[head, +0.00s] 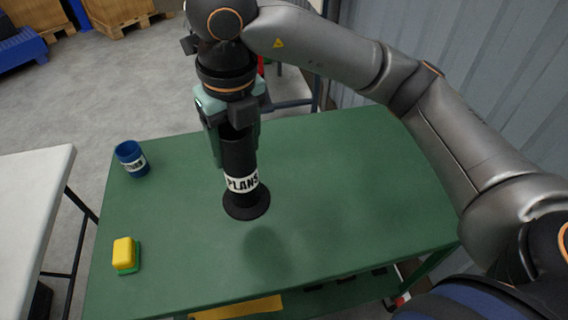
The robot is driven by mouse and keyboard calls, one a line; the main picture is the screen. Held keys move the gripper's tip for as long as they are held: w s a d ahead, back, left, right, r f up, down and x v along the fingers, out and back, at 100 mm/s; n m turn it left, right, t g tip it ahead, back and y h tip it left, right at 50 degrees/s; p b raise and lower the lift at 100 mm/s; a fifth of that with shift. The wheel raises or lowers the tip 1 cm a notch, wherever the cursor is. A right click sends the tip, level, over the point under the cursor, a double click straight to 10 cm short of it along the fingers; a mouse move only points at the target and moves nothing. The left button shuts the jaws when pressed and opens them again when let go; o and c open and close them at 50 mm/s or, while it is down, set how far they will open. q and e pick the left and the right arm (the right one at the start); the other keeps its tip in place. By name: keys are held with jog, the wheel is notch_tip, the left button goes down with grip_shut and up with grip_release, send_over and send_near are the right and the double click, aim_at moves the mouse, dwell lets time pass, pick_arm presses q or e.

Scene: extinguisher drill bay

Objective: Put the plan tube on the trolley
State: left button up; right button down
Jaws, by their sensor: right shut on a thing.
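The plan tube (238,178) is a black cylinder with a white band reading PLANS and a wide round foot. It is upright, over the green top of the trolley (340,190). My right gripper (231,140) comes down from above and is shut around the tube's upper part, hiding its top. A soft shadow lies on the green top below and to the right of the foot, so the tube looks held a little above the surface. My left gripper is not in view.
A blue labelled cup (131,158) stands at the trolley's back left. A yellow and green sponge-like block (125,254) lies at its front left. A white table (30,205) is beside it on the left. The green top's middle and right are clear. A corrugated wall (480,80) rises behind right.

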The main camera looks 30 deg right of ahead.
jog(key=w+d+f+b, duration=0.1)
jog(key=w+d+f, duration=0.1)
jog(key=d+f, duration=0.7)
notch_tip(320, 180, down, 2)
jog(key=shift+d+f, duration=0.1)
jog(key=shift+d, duration=0.25)
jog(key=shift+f+b, duration=0.15)
jog(key=shift+b, duration=0.2)
jog(key=shift+c, duration=0.4)
grip_release()
